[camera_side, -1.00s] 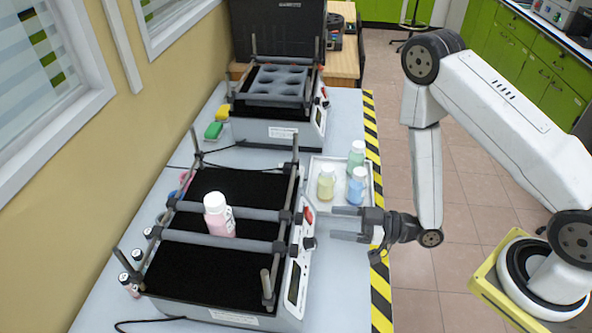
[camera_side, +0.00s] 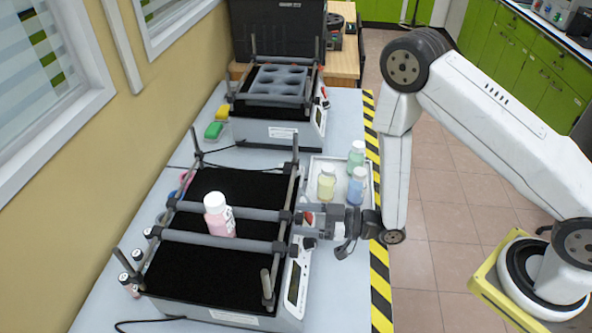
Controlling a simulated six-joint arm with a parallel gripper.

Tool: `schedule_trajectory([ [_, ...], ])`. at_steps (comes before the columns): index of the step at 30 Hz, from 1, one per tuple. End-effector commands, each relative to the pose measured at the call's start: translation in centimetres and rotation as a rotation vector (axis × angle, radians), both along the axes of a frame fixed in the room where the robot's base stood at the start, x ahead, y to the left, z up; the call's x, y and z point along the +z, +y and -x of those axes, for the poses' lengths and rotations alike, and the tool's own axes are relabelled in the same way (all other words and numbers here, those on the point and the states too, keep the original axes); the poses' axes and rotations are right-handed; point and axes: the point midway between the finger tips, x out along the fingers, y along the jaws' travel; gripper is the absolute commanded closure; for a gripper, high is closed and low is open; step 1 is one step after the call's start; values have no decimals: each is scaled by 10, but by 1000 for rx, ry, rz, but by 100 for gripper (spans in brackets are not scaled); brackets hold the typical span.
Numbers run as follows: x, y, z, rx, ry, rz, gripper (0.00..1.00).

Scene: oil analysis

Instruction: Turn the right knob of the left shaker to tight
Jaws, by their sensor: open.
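The near shaker (camera_side: 205,278) has a black platform with grey clamp bars across it. A white-capped bottle with pink contents (camera_side: 216,216) stands between two bars. Dark knobs sit at the right ends of the bars, one of them (camera_side: 281,247) in clear view. My gripper (camera_side: 303,224) is open, with its fingers at the right edge of this shaker, around or just in front of the farther bar's end. The fingers partly hide that end and the front panel, so I cannot tell whether they touch a knob.
A far shaker (camera_side: 279,131) carries a grey rack with holes. A white tray (camera_side: 318,165) with yellow, green and blue bottles stands just beyond my gripper. Small bottles line the near shaker's left side. A striped table edge (camera_side: 381,285) runs below my arm.

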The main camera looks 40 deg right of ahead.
Motion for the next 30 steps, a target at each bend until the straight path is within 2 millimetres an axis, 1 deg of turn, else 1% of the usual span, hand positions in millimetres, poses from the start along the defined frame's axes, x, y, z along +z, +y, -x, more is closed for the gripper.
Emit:
schedule_trajectory([
  [9, 0, 2, -2, 0, 0, 0, 24],
  [10, 0, 2, -2, 0, 0, 0, 28],
  [11, 0, 2, -2, 0, 0, 0, 37],
  [12, 0, 2, -2, 0, 0, 0, 50],
  [14, 0, 2, -2, 0, 0, 0, 69],
  [15, 0, 2, -2, 0, 0, 0, 82],
  [17, 0, 2, -2, 0, 0, 0, 100],
  [30, 0, 2, -2, 0, 33, -32, 100],
])
